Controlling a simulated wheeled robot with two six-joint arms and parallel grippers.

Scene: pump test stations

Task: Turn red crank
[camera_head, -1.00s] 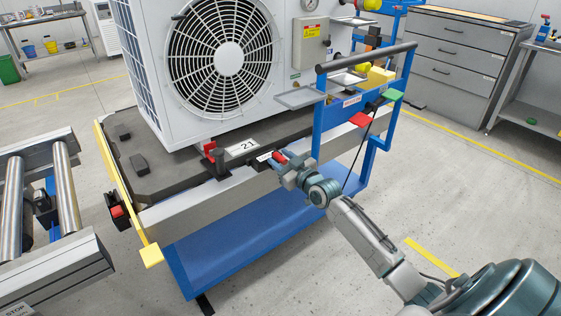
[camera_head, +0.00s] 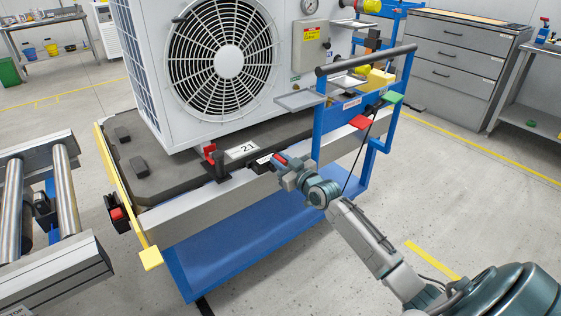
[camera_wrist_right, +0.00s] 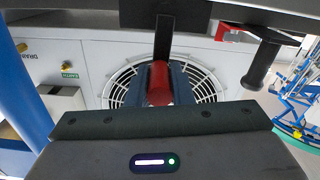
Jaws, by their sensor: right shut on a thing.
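The red crank (camera_head: 280,159) sits at the front edge of the cart, beside the blue upright frame. My right gripper (camera_head: 286,165) is shut on its red handle, and the jaws hide part of it. In the right wrist view the red handle (camera_wrist_right: 159,82) stands between the two fingers of my right gripper (camera_wrist_right: 160,98), with a dark arm running up from it. My left gripper is not in view.
A large white fan unit (camera_head: 147,83) stands on the cart's dark deck (camera_head: 133,184). A blue frame with a dark push bar (camera_head: 365,58) rises right of my gripper. A roller conveyor (camera_head: 68,190) is at left. The floor at right is clear.

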